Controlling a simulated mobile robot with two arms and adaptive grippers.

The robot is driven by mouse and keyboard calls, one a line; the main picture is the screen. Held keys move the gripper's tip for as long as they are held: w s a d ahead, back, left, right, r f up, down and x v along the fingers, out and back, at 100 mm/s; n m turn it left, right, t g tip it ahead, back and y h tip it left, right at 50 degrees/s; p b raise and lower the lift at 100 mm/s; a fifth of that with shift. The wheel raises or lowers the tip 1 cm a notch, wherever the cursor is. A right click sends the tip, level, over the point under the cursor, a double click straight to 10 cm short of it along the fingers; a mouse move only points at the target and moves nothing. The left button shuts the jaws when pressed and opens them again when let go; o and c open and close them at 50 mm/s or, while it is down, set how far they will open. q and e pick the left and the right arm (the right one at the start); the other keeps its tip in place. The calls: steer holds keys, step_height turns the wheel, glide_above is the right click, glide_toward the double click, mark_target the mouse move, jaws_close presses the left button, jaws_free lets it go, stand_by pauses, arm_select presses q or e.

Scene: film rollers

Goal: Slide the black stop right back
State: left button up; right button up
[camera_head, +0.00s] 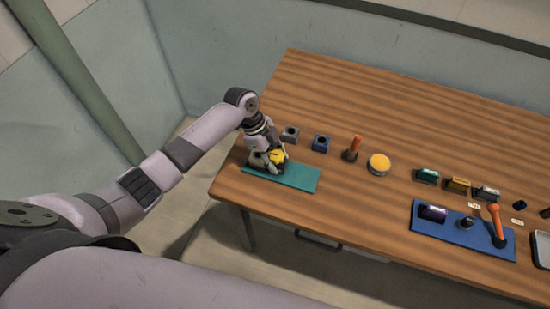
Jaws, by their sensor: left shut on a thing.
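My left gripper (268,162) reaches down over the left end of a teal mat (301,177) near the table's front left. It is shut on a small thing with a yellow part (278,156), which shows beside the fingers. The gripper hides most of this thing, so I cannot make out its black stop or how far along the stop sits. My right gripper is not in view.
A blue mat (440,232) with several items lies at the right.

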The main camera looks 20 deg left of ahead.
arm_select(q)
jaws_close()
steer(key=d, duration=0.9)
steer(key=shift+s+d, duration=0.15)
steer(key=shift+d, duration=0.05)
steer(key=o, duration=0.7)
jaws_free()
steer(key=shift+d, duration=0.1)
steer(key=shift+a+r, duration=0.1)
steer(key=shift+a, duration=0.1)
steer(key=v, duration=1.1)
steer(key=shift+a+r, duration=0.2)
steer(key=shift+r, duration=0.15)
